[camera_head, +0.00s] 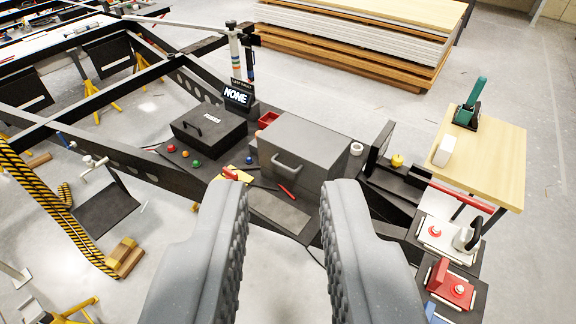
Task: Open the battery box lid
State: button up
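A grey box with a front handle (287,163) stands in the middle of the black chassis bench; it appears to be the battery box (312,148), though I can read no label on it. Its flat grey top looks closed. My gripper (286,190) is open and empty, its two ridged grey fingers spread wide in the foreground. The fingertips appear just in front of and below the box in the picture, apart from the handle. The gap between them lines up with the handle. The lower front of the box is partly hidden by the right finger.
A black box marked FUSES (208,128) stands left, near a sign reading NONE (238,95). Coloured knobs, a yellow tool (240,176) and a red pen (287,192) lie in front. An upright dark panel (380,146) and wooden table (492,150) are right.

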aim_at(304, 152)
jog(key=z, duration=0.05)
jog(key=i, duration=0.95)
jog(key=u, duration=0.1)
